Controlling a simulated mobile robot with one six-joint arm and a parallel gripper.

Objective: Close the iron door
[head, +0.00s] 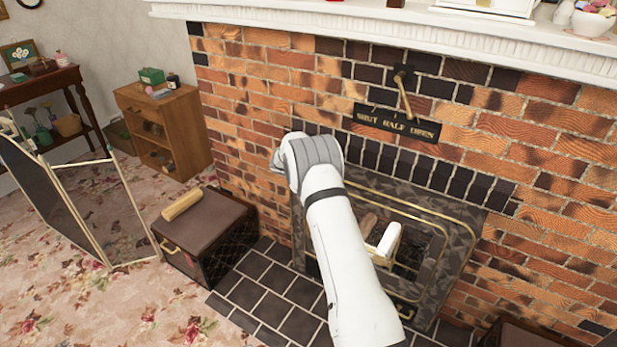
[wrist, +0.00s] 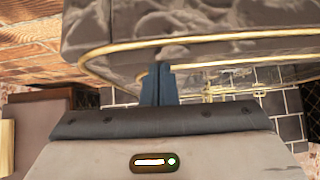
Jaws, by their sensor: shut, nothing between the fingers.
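The fireplace surround (head: 452,243) is mottled dark grey with brass trim and a dark opening (head: 408,258). I cannot clearly make out an iron door or how far open it is; my arm covers the surround's left and middle. A small brass fitting (head: 402,309) shows low at the front. My gripper is hidden in the head view. In the wrist view my gripper (wrist: 160,84) is shut and empty, its dark fingertips close to the mottled grey, brass-edged surface (wrist: 200,28). I cannot tell whether they touch it.
A lever (head: 404,95) above a "SHUT HALF OPEN" plate (head: 397,122) is on the brick wall. A dark box (head: 208,235) with a wooden roll (head: 182,204) stands left of the tiled hearth (head: 262,288). A folding screen (head: 112,210) stands farther left, on open carpet.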

